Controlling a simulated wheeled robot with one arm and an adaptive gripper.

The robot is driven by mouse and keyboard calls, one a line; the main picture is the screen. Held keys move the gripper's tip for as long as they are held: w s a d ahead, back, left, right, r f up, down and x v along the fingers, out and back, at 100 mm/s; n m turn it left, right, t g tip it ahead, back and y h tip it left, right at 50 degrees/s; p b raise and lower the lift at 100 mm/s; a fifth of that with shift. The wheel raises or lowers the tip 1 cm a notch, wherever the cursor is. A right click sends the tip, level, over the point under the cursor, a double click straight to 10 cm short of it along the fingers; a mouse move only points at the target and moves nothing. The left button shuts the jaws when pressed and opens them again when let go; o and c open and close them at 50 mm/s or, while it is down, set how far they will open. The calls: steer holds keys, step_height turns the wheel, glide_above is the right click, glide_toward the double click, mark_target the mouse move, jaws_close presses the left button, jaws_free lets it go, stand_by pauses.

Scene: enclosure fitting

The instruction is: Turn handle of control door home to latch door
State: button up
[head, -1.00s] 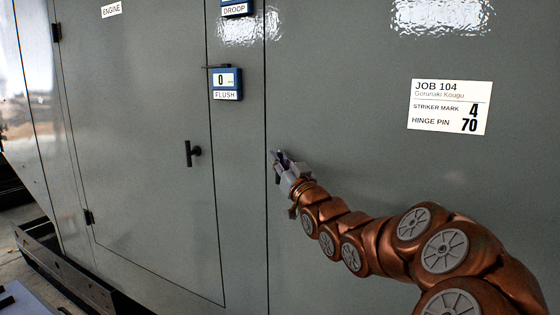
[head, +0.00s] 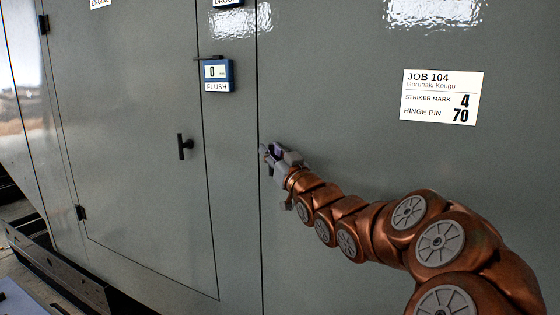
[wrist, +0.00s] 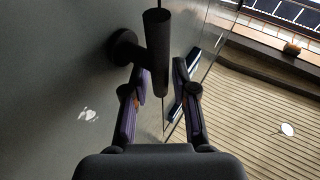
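A black T-shaped handle (head: 181,147) stands out from the grey door (head: 125,170), its bar close to vertical in the head view. The door looks level with the panel around it. My gripper (head: 266,152) is to the right of the handle in the head view, apart from it. In the wrist view, the handle (wrist: 157,50) appears large ahead, its bar running down into the gap between the two fingers of my gripper (wrist: 162,85). The fingers are spread with nothing pinched.
A blue display (head: 217,74) reading 0, labelled FLUSH, sits above right of the handle. A white JOB 104 card (head: 441,97) is on the right panel. Hinges (head: 81,213) line the door's left edge. A dark rail (head: 55,270) lies at lower left.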

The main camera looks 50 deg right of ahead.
steer(key=v, duration=1.1)
steer(key=shift+s, duration=0.35)
steer(key=shift+f, duration=0.15)
stand_by(0.5)
steer(key=w+a+f+g, duration=0.4)
steer(key=w+f+g, duration=0.15)
steer(key=f, duration=0.45)
steer(key=a+f+g+y, duration=0.3)
steer(key=a+f+g, duration=0.2)
steer(key=a+f, duration=0.45)
steer(key=s+a+f+n+g+y, duration=0.1)
steer(key=s+a+f+g, duration=0.2)
steer(key=s+a, duration=0.4)
steer(key=s+a+f+n+g+y, duration=0.1)
steer(key=s+a+g, duration=0.3)
steer(key=s, duration=0.5)
steer(key=s+a+f+n+g+y, duration=0.1)
steer(key=s+a+f+g, duration=0.3)
steer(key=s+a, duration=0.4)
steer(key=shift+s+a+f+g, duration=0.3)
steer(key=shift+s+a+g, duration=0.05)
steer(key=shift+a, duration=0.5)
steer(key=shift+d, duration=0.15)
